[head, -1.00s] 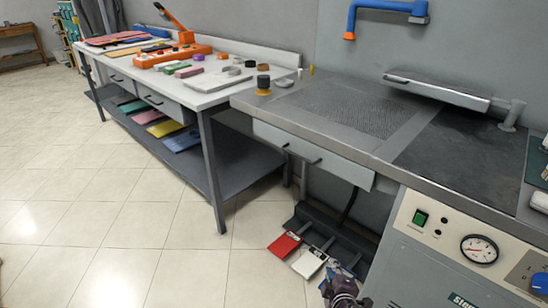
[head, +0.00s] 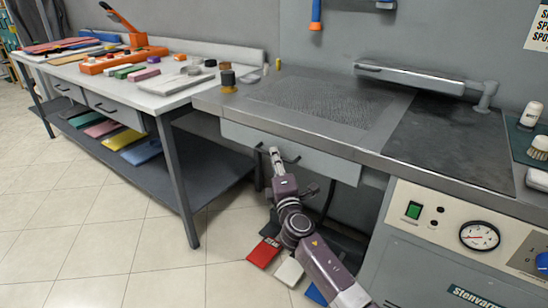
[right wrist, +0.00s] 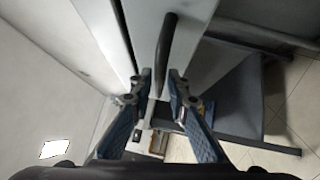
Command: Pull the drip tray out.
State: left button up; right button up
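The drip tray (head: 328,164) shows as a pale grey, drawer-like front under the edge of the perforated metal board in the head view. It has a dark bar handle (head: 292,160), partly hidden by my right gripper. My right gripper (head: 275,152) is at this handle, reaching up from below. In the right wrist view, the handle (right wrist: 166,50) runs between the two blue-padded fingers of my right gripper (right wrist: 158,82). The fingers are apart, one on each side of the bar, with a gap visible. My left gripper is out of view.
A table (head: 218,84) with orange, green and pink items stands to the left, with a lower shelf (head: 190,180). A control panel with a gauge (head: 480,236) is at the right. Red (head: 263,252) and white pedals (head: 289,271) lie below.

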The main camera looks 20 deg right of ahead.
jog(key=shift+w+d+r, duration=0.1)
jog(key=shift+w, duration=0.55)
jog(key=shift+c, duration=0.5)
grip_shut()
